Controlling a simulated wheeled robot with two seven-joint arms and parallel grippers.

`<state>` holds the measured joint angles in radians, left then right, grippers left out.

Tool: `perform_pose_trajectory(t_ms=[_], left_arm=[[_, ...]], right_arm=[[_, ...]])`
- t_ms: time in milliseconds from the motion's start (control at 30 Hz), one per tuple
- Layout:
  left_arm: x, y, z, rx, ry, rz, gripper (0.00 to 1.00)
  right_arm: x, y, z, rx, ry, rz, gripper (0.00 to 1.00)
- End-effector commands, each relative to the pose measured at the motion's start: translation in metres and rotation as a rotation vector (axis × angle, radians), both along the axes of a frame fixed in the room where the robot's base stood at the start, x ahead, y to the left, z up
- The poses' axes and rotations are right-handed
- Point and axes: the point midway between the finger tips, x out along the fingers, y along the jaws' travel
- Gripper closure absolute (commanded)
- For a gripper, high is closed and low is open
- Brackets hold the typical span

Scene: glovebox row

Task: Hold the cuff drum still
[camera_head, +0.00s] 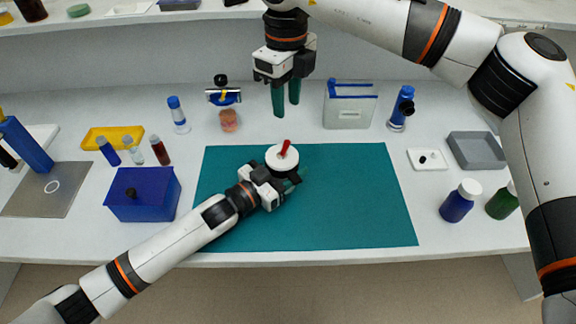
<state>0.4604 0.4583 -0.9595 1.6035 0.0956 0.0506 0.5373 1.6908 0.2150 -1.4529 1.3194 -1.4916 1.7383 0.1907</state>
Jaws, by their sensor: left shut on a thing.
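The cuff drum (275,160), a round white-topped piece with a red handle (285,147) on top, stands on the teal mat (340,215) near its upper middle. My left gripper (291,182) reaches in from the lower left and is shut on the drum's near side. The drum's lower body is partly hidden by the gripper. My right gripper (286,98) hangs pointing down above the table behind the mat, apart from the drum. Its two green fingers are spaced apart with nothing seen between them.
A blue box (148,200) stands left of the mat. A clear bin with a blue rim (348,112) and a blue bottle (401,108) stand behind it. Blue (458,203) and green (502,203) bottles stand at right. The mat's right half is clear.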

Motion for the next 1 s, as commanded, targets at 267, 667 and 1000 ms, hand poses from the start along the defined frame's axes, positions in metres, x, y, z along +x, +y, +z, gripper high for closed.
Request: perform_pose_trajectory(t_ms=[267,667,1000], left_arm=[[0.000,0.000,0.000,0.001,0.001,0.000,0.71],[0.000,0.000,0.000,0.000,0.000,0.000,0.71],[0.000,0.000,0.000,0.001,0.001,0.000,0.71]], right_arm=[[0.000,0.000,0.000,0.000,0.000,0.000,0.64],[-0.007,-0.006,-0.026,0.261,0.132,0.149,1.00],[-0.003,-0.084,-0.064,0.899,0.068,0.365,1.00]])
